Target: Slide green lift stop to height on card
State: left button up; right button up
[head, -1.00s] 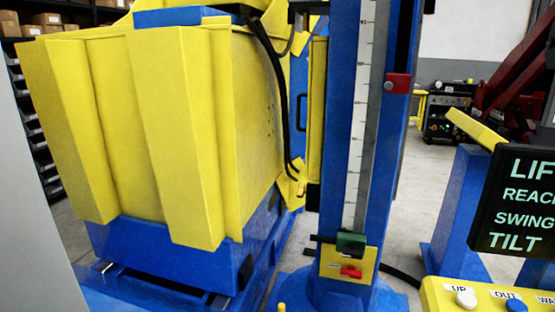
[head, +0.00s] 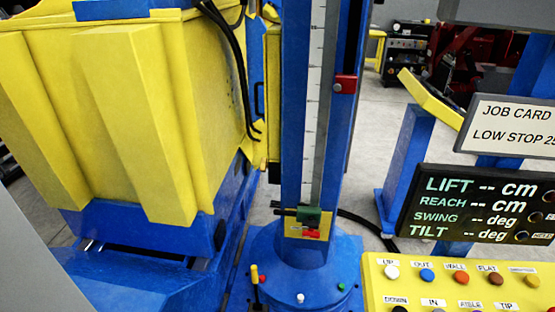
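The green lift stop (head: 309,216) sits low on the blue column (head: 295,120), by the bottom of a white graduated scale (head: 315,90). A small red part (head: 311,234) is just below it on a yellow plate (head: 293,225). A red block (head: 345,84) sits higher on the column's right side. The job card (head: 510,125) at the right reads "LOW STOP 25", with the rest cut off by the picture edge. Neither of my grippers shows in the head view.
A dark display (head: 475,205) shows dashes for lift, reach, swing and tilt. Below it is a yellow button panel (head: 455,285). A large yellow ribbed body (head: 120,110) on a blue base fills the left. Open floor lies behind the column.

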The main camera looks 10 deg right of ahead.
aim_at(303, 212)
jog(key=l+z, duration=1.05)
